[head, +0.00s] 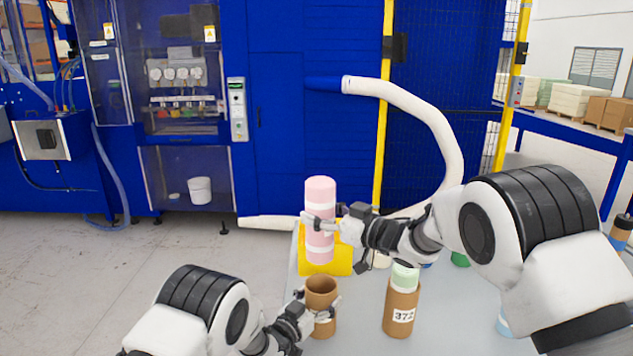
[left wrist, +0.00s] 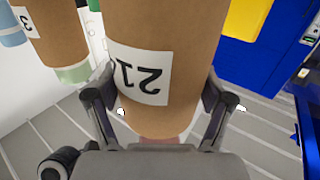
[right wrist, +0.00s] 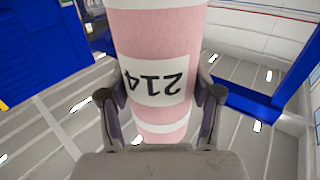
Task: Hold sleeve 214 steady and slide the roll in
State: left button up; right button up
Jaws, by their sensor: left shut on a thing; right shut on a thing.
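A pink roll (head: 319,192) with white bands is held upright by my right gripper (head: 322,224), whose fingers are shut around it. Its label reads 214 in the right wrist view (right wrist: 158,82). A brown cardboard sleeve (head: 321,300) stands upright below it, open end up, with my left gripper (head: 318,312) shut around it. Exact alignment in depth is hard to tell.
A brown sleeve marked 372 (head: 402,312) with a green roll (head: 405,277) in its top stands to the right on the grey table (head: 365,335). A yellow object (head: 343,263) lies behind the roll. A green item (head: 460,259) is partly hidden by my right arm.

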aim_at(331, 259)
jog(key=shift+s+d+f, duration=0.1)
jog(key=shift+d+f, duration=0.05)
jog(key=shift+f, duration=1.2)
jog(key=shift+d+f, duration=0.1)
jog(key=shift+f, duration=1.2)
jog(key=shift+f, duration=0.4)
jog(key=shift+f, duration=0.2)
jog(key=shift+f, duration=1.8)
jog(key=shift+f, duration=0.3)
jog(key=shift+f, duration=0.9)
jog(key=shift+f, duration=0.2)
